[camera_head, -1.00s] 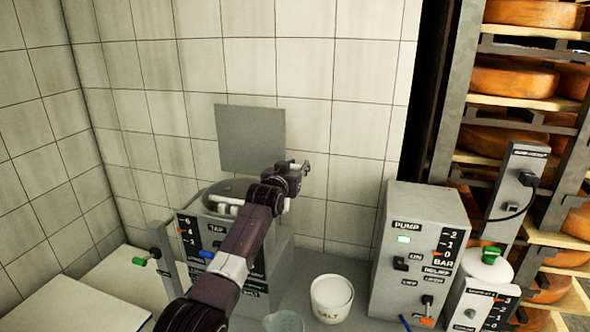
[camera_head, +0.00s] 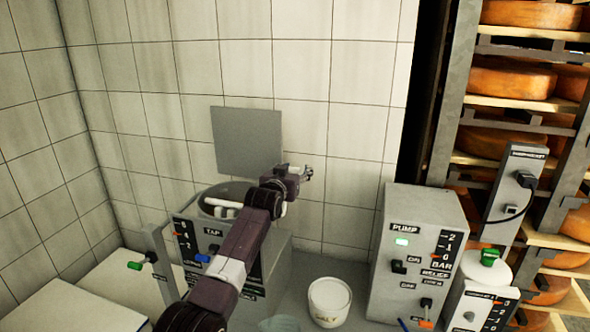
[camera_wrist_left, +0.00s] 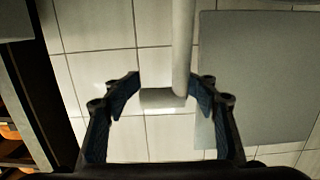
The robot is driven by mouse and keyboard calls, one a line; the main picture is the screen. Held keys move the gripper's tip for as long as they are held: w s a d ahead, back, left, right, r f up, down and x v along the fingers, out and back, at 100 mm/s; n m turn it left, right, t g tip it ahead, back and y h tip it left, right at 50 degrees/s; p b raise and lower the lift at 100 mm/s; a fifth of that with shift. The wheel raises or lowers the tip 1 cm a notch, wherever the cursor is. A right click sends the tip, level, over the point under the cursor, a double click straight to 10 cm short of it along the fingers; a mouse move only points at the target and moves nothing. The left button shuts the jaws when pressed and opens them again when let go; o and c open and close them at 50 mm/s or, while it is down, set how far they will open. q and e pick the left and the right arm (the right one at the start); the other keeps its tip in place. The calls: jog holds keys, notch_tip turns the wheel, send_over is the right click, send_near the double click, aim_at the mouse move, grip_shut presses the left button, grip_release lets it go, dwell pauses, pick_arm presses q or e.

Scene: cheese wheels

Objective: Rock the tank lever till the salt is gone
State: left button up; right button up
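The grey tank (camera_head: 270,262) stands against the tiled wall, with a tap panel (camera_head: 190,248) on its front. A green-handled lever (camera_head: 137,265) sticks out at its left side. A pale bar (camera_head: 222,204) lies at the open top and runs behind my left arm. My left gripper (camera_head: 306,173) is up and right of the tank, near the wall. In the left wrist view its fingers (camera_wrist_left: 163,90) are spread around the end of a pale rod (camera_wrist_left: 184,45); I cannot tell whether they touch it. A white salt tub (camera_head: 330,296) stands to the right.
A grey plate (camera_head: 247,142) is on the wall behind my gripper. The pump box (camera_head: 412,255) stands right of the tub. Cheese racks (camera_head: 510,75) fill the far right. A translucent cup (camera_head: 280,324) is at the bottom edge. White slabs (camera_head: 70,310) lie at lower left.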

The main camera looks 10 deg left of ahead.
pick_arm(q)
jog(key=shift+s+a, duration=0.15)
jog(key=s+r, duration=0.1)
jog(key=s, duration=1)
jog(key=shift+s+a+r, duration=0.15)
jog(key=shift+s+r, duration=0.15)
